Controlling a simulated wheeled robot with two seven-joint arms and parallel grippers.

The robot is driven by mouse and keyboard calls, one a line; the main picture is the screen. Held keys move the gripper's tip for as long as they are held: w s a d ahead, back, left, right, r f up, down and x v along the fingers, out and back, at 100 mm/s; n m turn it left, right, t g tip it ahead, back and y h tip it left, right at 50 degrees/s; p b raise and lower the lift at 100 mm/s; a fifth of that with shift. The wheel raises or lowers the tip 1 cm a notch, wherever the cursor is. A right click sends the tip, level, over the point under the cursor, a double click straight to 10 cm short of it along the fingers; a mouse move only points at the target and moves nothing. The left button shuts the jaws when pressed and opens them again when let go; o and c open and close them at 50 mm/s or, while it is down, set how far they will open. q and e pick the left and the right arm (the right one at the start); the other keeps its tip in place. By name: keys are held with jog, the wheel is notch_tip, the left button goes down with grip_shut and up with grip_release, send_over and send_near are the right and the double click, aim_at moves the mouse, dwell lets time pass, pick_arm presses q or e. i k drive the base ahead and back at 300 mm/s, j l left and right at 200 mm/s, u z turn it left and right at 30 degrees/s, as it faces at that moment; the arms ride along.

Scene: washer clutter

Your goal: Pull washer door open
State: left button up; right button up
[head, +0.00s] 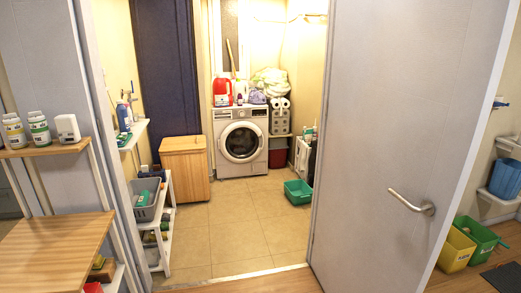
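A white front-loading washer (228,162) stands at the back of the small tiled room, seen through an open doorway. Its round door (242,142), a dark porthole with a pale ring, looks shut. Red and white bottles and a pile of cloth sit on and behind its top. Neither of my grippers is in view.
A grey room door (395,130) with a metal handle (411,202) stands open on the right of the doorway. Left are a wooden cabinet (186,171) and a shelf rack (166,235). A green basket (299,191) lies right on the floor. The middle floor is clear.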

aim_at(223, 142)
jog(key=i, duration=5.35)
jog(key=i+u, duration=0.1)
jog(key=i, duration=0.45)
jog(key=i+l+u, duration=0.1)
jog(key=i, duration=0.4)
jog(key=i+l+u, duration=0.1)
jog(key=i, duration=0.45)
